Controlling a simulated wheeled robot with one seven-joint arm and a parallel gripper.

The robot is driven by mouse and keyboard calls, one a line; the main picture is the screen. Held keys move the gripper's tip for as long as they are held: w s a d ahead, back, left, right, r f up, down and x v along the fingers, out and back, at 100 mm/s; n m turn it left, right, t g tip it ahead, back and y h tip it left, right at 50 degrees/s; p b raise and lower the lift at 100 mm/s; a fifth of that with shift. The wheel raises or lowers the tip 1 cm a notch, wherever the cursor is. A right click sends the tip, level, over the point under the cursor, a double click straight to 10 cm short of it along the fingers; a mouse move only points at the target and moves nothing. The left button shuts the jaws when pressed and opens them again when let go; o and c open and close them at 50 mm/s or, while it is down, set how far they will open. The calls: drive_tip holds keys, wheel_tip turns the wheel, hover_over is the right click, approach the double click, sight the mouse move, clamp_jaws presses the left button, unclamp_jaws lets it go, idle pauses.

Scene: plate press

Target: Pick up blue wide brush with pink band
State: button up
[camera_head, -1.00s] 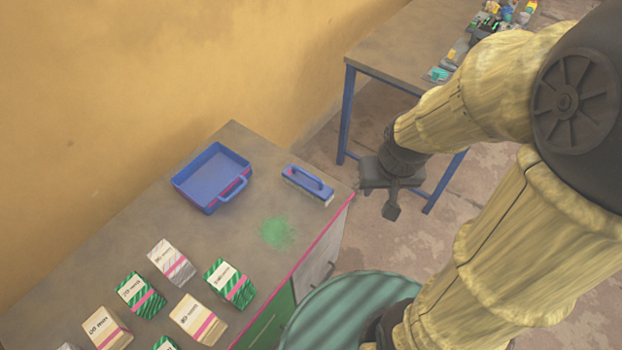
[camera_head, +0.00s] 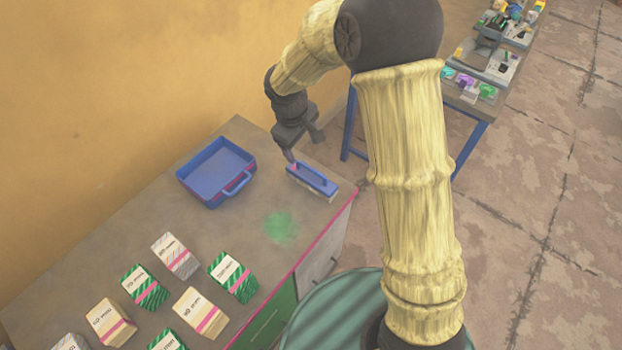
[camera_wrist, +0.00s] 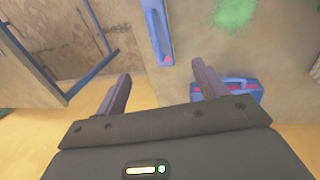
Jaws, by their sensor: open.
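The blue wide brush (camera_head: 313,181) lies on the grey-brown worktop near its right edge, with a raised blue handle and pale bristles. A little pink shows at its end in the wrist view, where the brush (camera_wrist: 157,30) appears at the top centre, beyond the fingertips. My gripper (camera_head: 304,147) is open and empty, above and just behind the far-left end of the brush. In the wrist view, the two fingers of my gripper (camera_wrist: 160,85) are spread wide with nothing between them. I cannot tell whether a finger touches the brush in the head view.
A blue dustpan-like tray (camera_head: 216,172) with a handle sits left of the brush. A green powder patch (camera_head: 281,228) lies in front. Several striped and tan cartons (camera_head: 233,277) stand at the front left. A blue-legged table (camera_head: 467,118) is behind, and a wall runs at the left.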

idle(0.3)
drive_tip(key=p, duration=0.2)
hover_over(310, 176)
drive_tip(key=f, duration=1.2)
drive_tip(key=shift+s+a, duration=0.35)
drive_tip(key=shift+a, duration=0.05)
drive_tip(key=shift+w+d+f+p, duration=0.15)
drive_tip(key=shift+f+p, duration=0.1)
drive_tip(key=shift+f, duration=0.6)
drive_tip(key=shift+d+f+p, duration=0.15)
drive_tip(key=shift+f+p, duration=0.05)
drive_tip(key=shift+f, duration=0.6)
drive_tip(key=shift+w+d+f+p, duration=0.15)
drive_tip(key=shift+f+p, duration=0.1)
drive_tip(key=shift+f, duration=0.6)
drive_tip(key=c, duration=1.1)
drive_tip(key=shift+r, duration=0.1)
